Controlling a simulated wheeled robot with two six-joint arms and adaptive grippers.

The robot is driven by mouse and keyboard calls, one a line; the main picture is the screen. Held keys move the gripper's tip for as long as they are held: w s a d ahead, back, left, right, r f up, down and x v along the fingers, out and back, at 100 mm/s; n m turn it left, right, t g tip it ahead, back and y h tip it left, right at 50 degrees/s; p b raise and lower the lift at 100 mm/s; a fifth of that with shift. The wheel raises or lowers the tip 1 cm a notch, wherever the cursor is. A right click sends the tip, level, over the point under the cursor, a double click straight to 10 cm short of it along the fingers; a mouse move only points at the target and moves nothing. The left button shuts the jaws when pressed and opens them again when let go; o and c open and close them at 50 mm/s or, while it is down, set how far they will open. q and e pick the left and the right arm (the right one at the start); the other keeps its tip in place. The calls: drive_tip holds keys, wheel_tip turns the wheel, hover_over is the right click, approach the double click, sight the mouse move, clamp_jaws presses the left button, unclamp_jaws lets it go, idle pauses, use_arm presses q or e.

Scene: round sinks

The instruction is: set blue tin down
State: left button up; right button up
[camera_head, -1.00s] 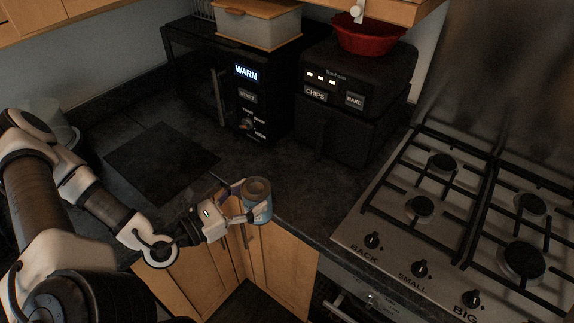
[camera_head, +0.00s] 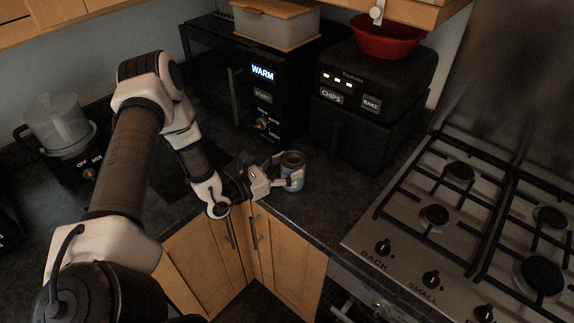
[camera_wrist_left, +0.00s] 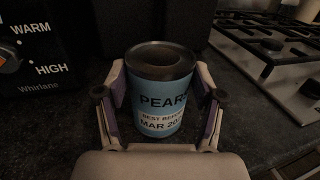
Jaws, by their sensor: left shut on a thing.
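The blue tin (camera_head: 292,172) is upright at the dark corner worktop (camera_head: 335,205), in front of the black appliances. In the left wrist view the tin (camera_wrist_left: 160,92) shows a blue label with "PEAR" lettering and a dark top. My left gripper (camera_head: 286,180) is shut on the tin, one finger on each side. The tin's base is low over the worktop; I cannot tell whether it touches. My right gripper is in neither view.
A gas hob (camera_head: 450,215) is at right. Worktop right of the tin is clear.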

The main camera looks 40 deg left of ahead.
use_arm(q)
drive_tip(key=shift+s, duration=0.15)
drive_tip(key=o, duration=1.2)
drive_tip(key=shift+o, duration=1.3)
